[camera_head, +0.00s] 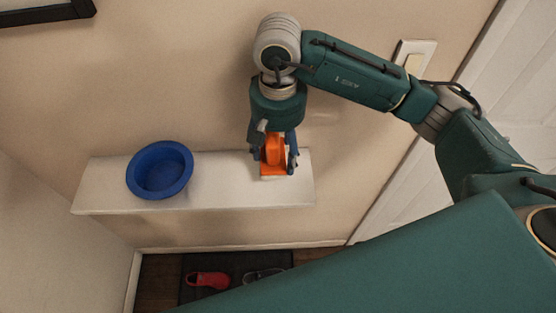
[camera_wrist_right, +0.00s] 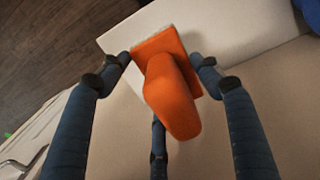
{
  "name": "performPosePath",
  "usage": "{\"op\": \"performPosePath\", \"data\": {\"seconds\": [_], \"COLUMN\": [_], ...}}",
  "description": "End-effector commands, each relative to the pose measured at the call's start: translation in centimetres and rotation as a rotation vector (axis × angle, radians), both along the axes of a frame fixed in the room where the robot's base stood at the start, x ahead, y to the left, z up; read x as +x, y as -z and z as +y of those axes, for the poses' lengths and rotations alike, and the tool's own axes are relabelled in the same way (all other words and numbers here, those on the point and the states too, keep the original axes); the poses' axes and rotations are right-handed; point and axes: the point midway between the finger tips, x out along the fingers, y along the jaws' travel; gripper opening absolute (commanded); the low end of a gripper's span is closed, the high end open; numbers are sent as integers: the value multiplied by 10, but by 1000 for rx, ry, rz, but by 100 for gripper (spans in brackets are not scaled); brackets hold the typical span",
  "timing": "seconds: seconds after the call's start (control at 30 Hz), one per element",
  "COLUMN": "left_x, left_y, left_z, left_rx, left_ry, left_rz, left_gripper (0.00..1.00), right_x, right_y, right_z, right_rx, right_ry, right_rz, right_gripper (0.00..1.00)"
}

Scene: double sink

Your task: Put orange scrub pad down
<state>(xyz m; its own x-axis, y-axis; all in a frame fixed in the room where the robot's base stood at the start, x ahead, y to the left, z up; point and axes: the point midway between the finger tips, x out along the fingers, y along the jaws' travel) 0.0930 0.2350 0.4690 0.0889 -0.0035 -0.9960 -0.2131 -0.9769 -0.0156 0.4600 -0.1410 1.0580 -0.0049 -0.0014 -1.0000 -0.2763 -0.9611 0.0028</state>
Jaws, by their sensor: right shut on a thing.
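The orange scrub pad (camera_head: 273,152) has an orange handle on a flat orange base with a pale underside. It is at the right part of a white wall shelf (camera_head: 230,192). My right gripper (camera_head: 273,163) points down from above and is shut on the pad, with fingers on both sides of it. In the right wrist view the pad (camera_wrist_right: 168,92) sits between the fingers of my gripper (camera_wrist_right: 165,75), over the white shelf surface (camera_wrist_right: 235,25). I cannot tell whether its underside touches the shelf. My left gripper is not in view.
A blue bowl (camera_head: 160,170) stands on the shelf's left part, with bare shelf between it and the pad. The wall is close behind. Below, a dark mat (camera_head: 235,268) holds a red shoe (camera_head: 207,280) and a dark shoe (camera_head: 262,275). A door (camera_head: 420,160) is at right.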

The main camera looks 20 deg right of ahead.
Motion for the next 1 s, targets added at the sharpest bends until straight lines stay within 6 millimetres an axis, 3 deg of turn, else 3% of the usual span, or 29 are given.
{"op": "performPosePath", "data": {"seconds": [0.5,0.97,1.0], "left_x": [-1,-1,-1], "left_y": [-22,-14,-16], "left_z": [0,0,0], "left_rx": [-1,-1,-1], "left_ry": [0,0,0], "left_rz": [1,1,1], "left_gripper": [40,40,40], "right_x": [-1,0,0], "right_y": [59,67,65], "right_z": [0,0,0], "right_rx": [0,-1,0], "right_ry": [0,0,0], "right_rz": [2,-2,-1], "right_gripper": [43,43,71]}}
